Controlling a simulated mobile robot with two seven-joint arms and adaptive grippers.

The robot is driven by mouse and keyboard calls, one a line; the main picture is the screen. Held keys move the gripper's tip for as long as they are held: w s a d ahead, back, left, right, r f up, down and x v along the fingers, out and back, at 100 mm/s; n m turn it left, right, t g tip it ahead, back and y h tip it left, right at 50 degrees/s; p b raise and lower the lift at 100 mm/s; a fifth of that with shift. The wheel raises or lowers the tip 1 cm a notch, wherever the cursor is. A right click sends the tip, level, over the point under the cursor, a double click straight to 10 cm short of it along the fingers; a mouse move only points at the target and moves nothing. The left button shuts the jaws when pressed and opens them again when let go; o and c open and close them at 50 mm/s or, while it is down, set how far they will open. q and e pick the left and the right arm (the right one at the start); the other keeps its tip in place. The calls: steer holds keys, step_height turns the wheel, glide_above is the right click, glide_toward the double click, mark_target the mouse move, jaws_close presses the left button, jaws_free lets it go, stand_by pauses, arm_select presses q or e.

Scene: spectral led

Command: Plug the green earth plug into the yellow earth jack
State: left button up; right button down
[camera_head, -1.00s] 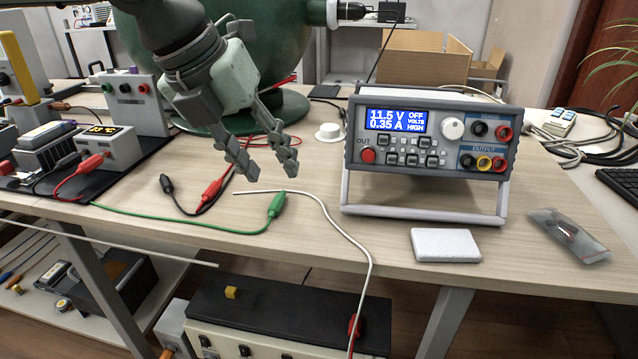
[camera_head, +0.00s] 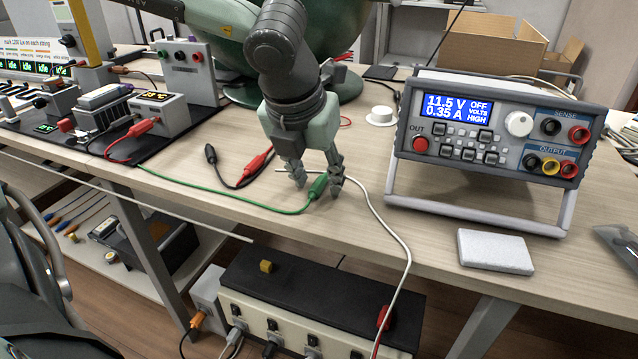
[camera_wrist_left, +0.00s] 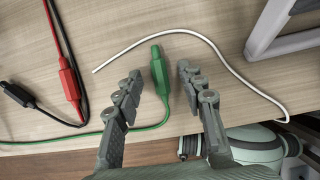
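The green earth plug (camera_head: 317,187) lies on the wooden table at the end of its green lead. In the left wrist view the green plug (camera_wrist_left: 159,72) lies between the two fingers, with a gap visible on each side. My left gripper (camera_head: 318,187) points down over it and is open; its fingers also show in the left wrist view (camera_wrist_left: 160,78). The yellow earth jack (camera_head: 551,167) is on the power supply's front, in the OUTPUT row between a black and a red jack. It is empty.
A red plug (camera_head: 257,162) and a black plug (camera_head: 211,153) lie left of the gripper. A white cable (camera_head: 378,213) runs close by on the right and over the table edge. A white block (camera_head: 495,251) lies before the power supply (camera_head: 480,131).

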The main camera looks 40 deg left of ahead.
mark_target(317, 184)
arm_select(q)
steer(key=shift+c, duration=0.2)
jaws_close()
steer(key=shift+r, duration=0.1)
